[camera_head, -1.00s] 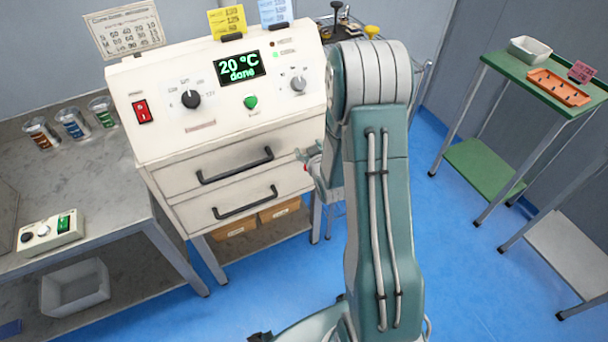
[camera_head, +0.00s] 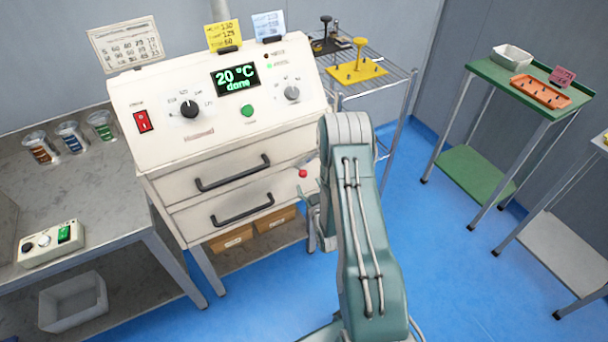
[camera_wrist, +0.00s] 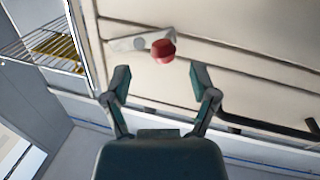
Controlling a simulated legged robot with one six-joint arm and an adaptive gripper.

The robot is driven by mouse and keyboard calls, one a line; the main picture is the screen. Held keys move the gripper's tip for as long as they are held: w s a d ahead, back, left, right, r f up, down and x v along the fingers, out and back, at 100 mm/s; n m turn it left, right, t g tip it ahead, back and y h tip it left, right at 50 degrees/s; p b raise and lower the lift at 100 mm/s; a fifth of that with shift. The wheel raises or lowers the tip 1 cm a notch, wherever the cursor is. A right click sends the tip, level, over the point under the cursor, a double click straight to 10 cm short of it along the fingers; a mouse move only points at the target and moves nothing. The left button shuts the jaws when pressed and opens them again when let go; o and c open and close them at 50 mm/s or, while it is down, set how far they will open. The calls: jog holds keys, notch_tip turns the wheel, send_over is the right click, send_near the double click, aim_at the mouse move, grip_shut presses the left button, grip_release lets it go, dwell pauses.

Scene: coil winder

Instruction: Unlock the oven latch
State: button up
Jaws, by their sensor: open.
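The oven (camera_head: 225,110) is a cream cabinet with a control panel and two drawer fronts with dark handles. Its latch shows as a red knob (camera_head: 303,173) at the right edge of the front. In the wrist view the red knob (camera_wrist: 163,50) sits on a pale lever plate (camera_wrist: 128,44) that lies nearly level, with a round pivot. My gripper (camera_wrist: 160,80) is open and empty, its fingertips either side of and just below the knob in that view. In the head view my gripper (camera_head: 308,196) is partly hidden by my arm, close to the oven's right side.
The display (camera_head: 235,77) reads 20 °C, done. A wire rack (camera_head: 375,80) with a yellow fixture stands right of the oven. A green table (camera_head: 490,75) with an orange tray is farther right. Blue floor is free between. A grey bench (camera_head: 80,190) stands left.

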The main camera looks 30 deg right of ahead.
aim_at(303, 174)
jog(key=w, duration=0.5)
jog(key=shift+w+d, duration=0.15)
jog(key=shift+d, duration=0.05)
jog(key=shift+d, duration=0.1)
grip_shut()
